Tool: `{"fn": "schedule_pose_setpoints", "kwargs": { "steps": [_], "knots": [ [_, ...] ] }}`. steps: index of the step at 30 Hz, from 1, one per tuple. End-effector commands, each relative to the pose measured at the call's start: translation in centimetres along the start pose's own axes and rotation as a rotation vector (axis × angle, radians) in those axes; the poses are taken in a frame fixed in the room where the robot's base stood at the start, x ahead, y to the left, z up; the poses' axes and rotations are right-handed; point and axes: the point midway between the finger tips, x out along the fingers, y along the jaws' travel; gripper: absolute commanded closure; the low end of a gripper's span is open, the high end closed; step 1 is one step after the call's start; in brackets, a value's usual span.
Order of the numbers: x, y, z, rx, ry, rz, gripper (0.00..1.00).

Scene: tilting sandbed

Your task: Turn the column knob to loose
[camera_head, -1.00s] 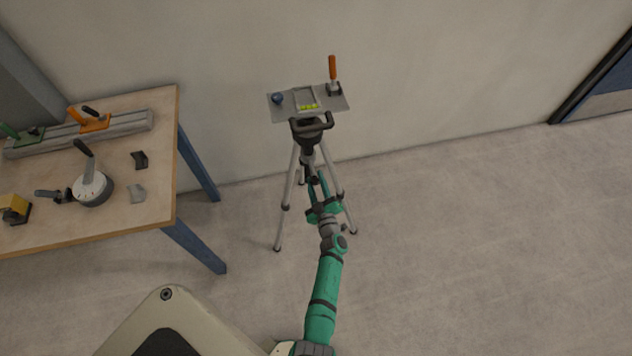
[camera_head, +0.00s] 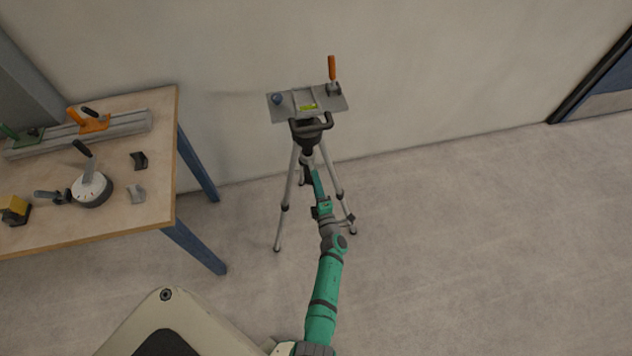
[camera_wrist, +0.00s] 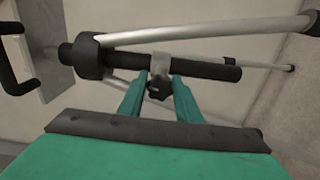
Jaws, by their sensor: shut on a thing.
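The column knob (camera_wrist: 158,90) is a small dark lobed knob on a grey clamp collar (camera_wrist: 161,64) around the black column (camera_wrist: 212,69) of the tripod. My gripper (camera_wrist: 159,84) has its two green fingers on either side of the knob, shut on it. In the head view my gripper (camera_head: 315,176) reaches in among the tripod legs (camera_head: 287,190), below the tripod head (camera_head: 308,138), and the knob is hidden there. The tilting plate (camera_head: 338,103) tops the tripod, with a blue knob (camera_head: 277,99), a yellow-green patch (camera_head: 308,107) and an orange-handled lever (camera_head: 332,68).
A wooden table (camera_head: 150,212) at the left holds a round white-and-grey device (camera_head: 91,190), clamps on a rail (camera_head: 130,121) and small blocks. A wall stands close behind the tripod. The floor to the right is clear.

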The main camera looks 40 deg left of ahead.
Motion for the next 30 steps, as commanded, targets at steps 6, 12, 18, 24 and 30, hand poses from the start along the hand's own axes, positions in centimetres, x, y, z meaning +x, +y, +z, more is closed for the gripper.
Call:
{"fn": "schedule_pose_setpoints", "kwargs": {
  "steps": [6,12,18,24,30],
  "knots": [
    [-0.06,-0.08,-0.11,-0.122,0.001,-0.001,0.92],
    [-0.06,-0.08,-0.14,-0.186,0.002,-0.001,0.92],
    [-0.06,-0.09,-0.15,-0.21,0.002,-0.002,0.92],
    [-0.07,-0.1,-0.15,-0.213,0.002,-0.002,0.92],
    [-0.07,-0.11,-0.15,-0.212,0.002,-0.002,0.6]
  ]
}}
